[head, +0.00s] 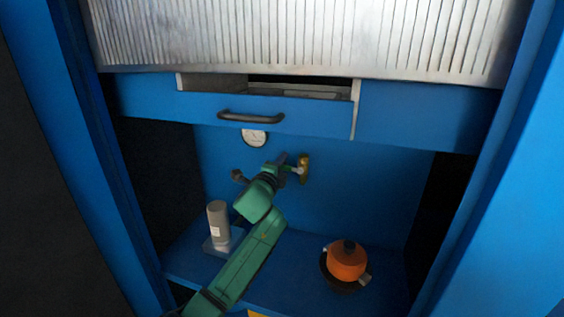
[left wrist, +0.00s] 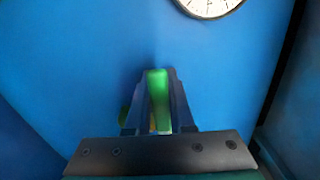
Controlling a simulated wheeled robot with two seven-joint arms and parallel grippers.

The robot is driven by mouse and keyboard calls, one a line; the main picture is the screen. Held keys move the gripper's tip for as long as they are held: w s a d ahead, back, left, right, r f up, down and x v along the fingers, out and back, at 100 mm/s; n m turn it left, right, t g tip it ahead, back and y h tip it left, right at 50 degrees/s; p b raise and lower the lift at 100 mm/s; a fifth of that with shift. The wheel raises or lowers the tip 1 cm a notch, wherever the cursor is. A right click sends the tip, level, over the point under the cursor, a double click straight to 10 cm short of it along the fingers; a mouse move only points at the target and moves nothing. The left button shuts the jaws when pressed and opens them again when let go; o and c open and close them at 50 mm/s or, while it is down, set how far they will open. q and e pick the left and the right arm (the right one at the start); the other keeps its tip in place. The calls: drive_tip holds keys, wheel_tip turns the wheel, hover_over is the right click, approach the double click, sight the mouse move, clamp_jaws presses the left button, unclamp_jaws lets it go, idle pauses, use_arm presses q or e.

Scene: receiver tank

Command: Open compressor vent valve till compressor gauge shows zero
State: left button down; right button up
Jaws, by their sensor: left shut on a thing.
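The vent valve is a brass fitting (head: 304,165) on the blue back wall of the recess, with a green lever. My left gripper (head: 289,169) reaches it from the left, and its fingers are shut on the green lever (left wrist: 158,98), which shows between them in the left wrist view (left wrist: 158,115). The round white gauge (head: 254,137) sits on the wall up and left of the valve, just under the drawer. Its lower part also shows at the top of the left wrist view (left wrist: 208,6). Its reading is too small or cut off to tell. My right gripper is out of view.
A blue drawer with a dark handle (head: 251,116) juts out above the gauge, partly open. A grey cylinder (head: 218,222) stands on the shelf at left, an orange pot (head: 347,262) at right. A dark round fitting (head: 238,176) is left of my gripper. Blue side walls frame the recess.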

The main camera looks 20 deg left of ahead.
use_arm(q)
wheel_tip(320, 180, up, 2)
drive_tip(key=m+p, duration=0.3)
drive_tip(key=shift+d, duration=0.15)
drive_tip(key=m+p, duration=0.1)
drive_tip(key=r+m+p, duration=0.1)
drive_tip(key=shift+d+r+m, duration=0.2)
drive_tip(key=shift+d+m, duration=0.15)
drive_tip(key=shift+m, duration=0.05)
drive_tip(key=m+p, duration=0.1)
drive_tip(key=d+r+m+p, duration=0.1)
drive_tip(key=m+p, duration=0.1)
drive_tip(key=shift+d+r, duration=0.1)
drive_tip(key=shift+r, duration=0.1)
drive_tip(key=shift+s+d+r+m+p, duration=0.15)
drive_tip(key=shift+d+m+p, duration=0.15)
drive_tip(key=shift+m, duration=0.3)
drive_tip(key=shift+w+d+r+m+p, duration=0.1)
drive_tip(key=shift+d+m+p, duration=0.15)
drive_tip(key=shift+m, duration=0.35)
drive_tip(key=shift+d+m+p, duration=0.25)
drive_tip(key=shift+m+p, duration=0.2)
drive_tip(key=shift+m, duration=0.25)
drive_tip(key=c, duration=0.8)
unclamp_jaws()
drive_tip(key=shift+s, duration=0.15)
